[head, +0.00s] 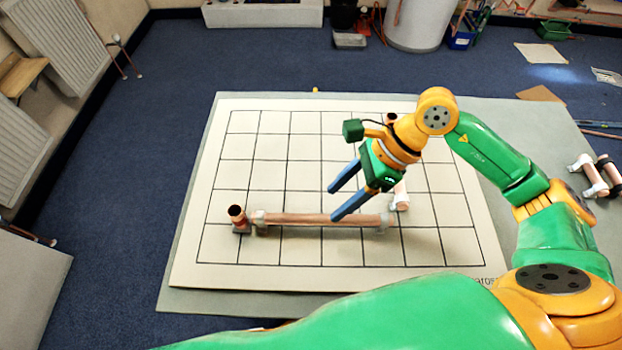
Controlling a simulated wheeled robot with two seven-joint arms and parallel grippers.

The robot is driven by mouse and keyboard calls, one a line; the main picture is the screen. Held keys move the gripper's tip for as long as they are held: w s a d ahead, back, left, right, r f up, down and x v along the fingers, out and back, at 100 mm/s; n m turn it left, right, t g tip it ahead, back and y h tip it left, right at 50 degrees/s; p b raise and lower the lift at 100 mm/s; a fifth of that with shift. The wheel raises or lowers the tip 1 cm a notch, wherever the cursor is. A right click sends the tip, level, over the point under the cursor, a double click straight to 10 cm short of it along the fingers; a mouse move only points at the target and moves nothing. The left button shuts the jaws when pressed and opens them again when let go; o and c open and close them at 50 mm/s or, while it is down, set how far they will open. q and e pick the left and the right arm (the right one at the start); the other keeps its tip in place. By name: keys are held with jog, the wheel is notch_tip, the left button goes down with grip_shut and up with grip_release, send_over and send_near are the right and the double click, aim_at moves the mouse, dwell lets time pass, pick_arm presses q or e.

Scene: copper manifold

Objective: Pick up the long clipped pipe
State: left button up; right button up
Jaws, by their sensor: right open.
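The long clipped pipe (305,219) is a copper-coloured tube lying across the gridded board (300,285), with a pale grey clip (260,222) near its left end and another near its right end. My right gripper (333,204) is open, its two blue fingers pointing down and left over the pipe's right half. One fingertip overlaps the pipe in the picture; I cannot tell whether it touches. Nothing shows between the fingers. My left gripper is not in view.
An upright copper fitting (237,215) stands at the pipe's left end. A short pipe with a white clip (401,203) is partly hidden behind my right gripper. More clipped pipes (592,177) lie at the far right. The board's left and lower areas are clear.

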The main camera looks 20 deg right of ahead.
aim_at(325, 219)
jog(key=shift+a+f, duration=0.15)
jog(key=shift+f, duration=0.1)
jog(key=shift+s+a+f+p, duration=0.7)
jog(key=shift+a+f+p, duration=0.15)
jog(key=shift+f+p, duration=0.15)
jog(key=x, duration=0.2)
jog(key=shift+a+f, duration=0.1)
jog(key=shift+f, duration=0.3)
jog(key=shift+w+a+f, duration=0.1)
jog(key=shift+f, duration=0.2)
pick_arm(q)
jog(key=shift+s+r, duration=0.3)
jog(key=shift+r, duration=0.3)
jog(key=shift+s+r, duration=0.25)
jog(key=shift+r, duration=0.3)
pick_arm(e)
jog(key=shift+w, duration=0.1)
jog(key=shift+c, duration=0.3)
grip_shut()
